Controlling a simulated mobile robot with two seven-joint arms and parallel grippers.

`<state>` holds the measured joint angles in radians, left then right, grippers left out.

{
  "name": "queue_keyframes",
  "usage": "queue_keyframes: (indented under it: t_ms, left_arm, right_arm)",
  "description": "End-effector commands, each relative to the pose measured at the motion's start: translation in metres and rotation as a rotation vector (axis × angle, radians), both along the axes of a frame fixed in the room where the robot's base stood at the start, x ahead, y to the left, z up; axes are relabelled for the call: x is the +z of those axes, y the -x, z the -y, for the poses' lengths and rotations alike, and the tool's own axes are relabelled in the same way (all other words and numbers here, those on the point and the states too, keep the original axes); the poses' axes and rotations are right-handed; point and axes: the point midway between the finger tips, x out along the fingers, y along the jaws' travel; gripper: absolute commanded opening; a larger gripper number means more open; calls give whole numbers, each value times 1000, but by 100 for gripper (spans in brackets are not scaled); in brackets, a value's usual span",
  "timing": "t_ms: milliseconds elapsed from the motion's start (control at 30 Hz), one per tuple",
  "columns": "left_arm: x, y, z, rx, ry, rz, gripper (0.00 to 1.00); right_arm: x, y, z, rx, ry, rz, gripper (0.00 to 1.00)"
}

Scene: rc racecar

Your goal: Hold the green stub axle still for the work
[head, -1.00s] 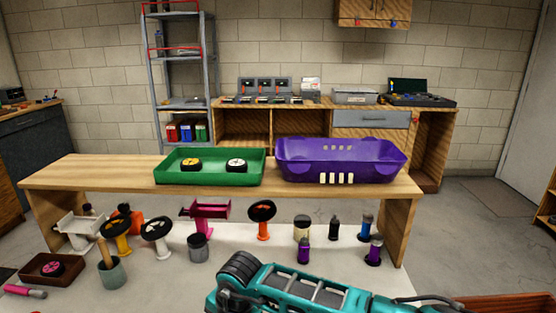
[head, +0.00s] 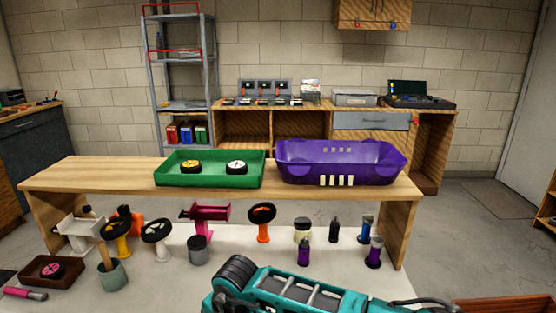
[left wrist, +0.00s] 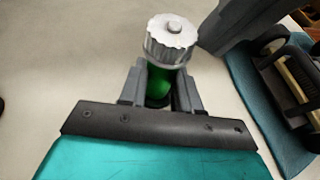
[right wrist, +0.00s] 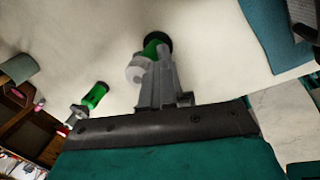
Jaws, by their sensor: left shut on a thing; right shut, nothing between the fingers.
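In the left wrist view, the green stub axle (left wrist: 158,88) stands with a silver ridged nut (left wrist: 172,40) on its top end. My left gripper (left wrist: 160,92) is shut on the green body, with a grey finger on each side just below the nut. In the right wrist view, my right gripper (right wrist: 160,72) is shut and empty. A green part (right wrist: 154,46) with a black end and a pale collar shows just behind its fingertips. Whether it touches them, or is the held axle, I cannot tell. Neither gripper's fingers show in the head view.
A second green piece (right wrist: 95,96) stands farther left in the right wrist view. A dark wheeled assembly (left wrist: 295,75) lies on a teal mat beside my left gripper. A green tray (head: 210,180) and purple bin (head: 340,176) sit on the raised shelf. Several holders stand below it.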

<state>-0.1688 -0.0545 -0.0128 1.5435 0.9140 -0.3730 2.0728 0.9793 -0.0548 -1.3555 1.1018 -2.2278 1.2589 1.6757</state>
Motion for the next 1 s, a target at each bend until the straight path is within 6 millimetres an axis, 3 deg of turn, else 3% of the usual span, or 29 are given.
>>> queue_keyframes:
  t_ms: [1000]
  left_arm:
    - [0,1,3,-7,1,-2,0]
  right_arm:
    - [1,17,-14,2,-7,2,0]
